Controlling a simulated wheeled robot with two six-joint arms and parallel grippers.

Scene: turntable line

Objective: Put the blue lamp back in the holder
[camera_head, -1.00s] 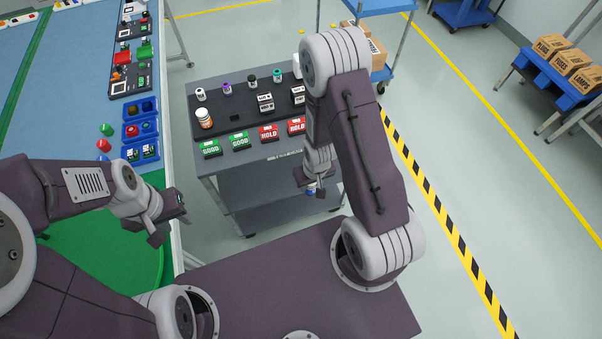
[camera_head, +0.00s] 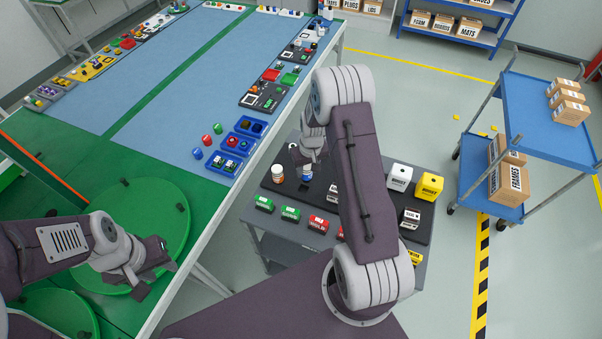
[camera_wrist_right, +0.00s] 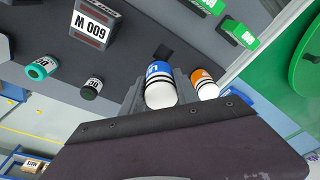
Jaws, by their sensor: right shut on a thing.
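My right gripper (camera_head: 307,172) is shut on the blue lamp (camera_wrist_right: 160,88), a small white cylinder with a blue lettered band. In the head view the lamp's blue part (camera_head: 306,180) shows just below the gripper, over the cart's dark board. In the right wrist view a small black square (camera_wrist_right: 163,52) shows on the board just past the lamp; I cannot tell whether it is the holder's recess. Whether the lamp touches the board is unclear. My left gripper (camera_head: 160,272) is open and empty over the green turntable (camera_head: 150,225).
A white bottle with an orange band (camera_head: 277,173) stands close left of the lamp. Green GOOD blocks (camera_head: 290,214) and red HOLD blocks (camera_head: 318,224) line the cart's front.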

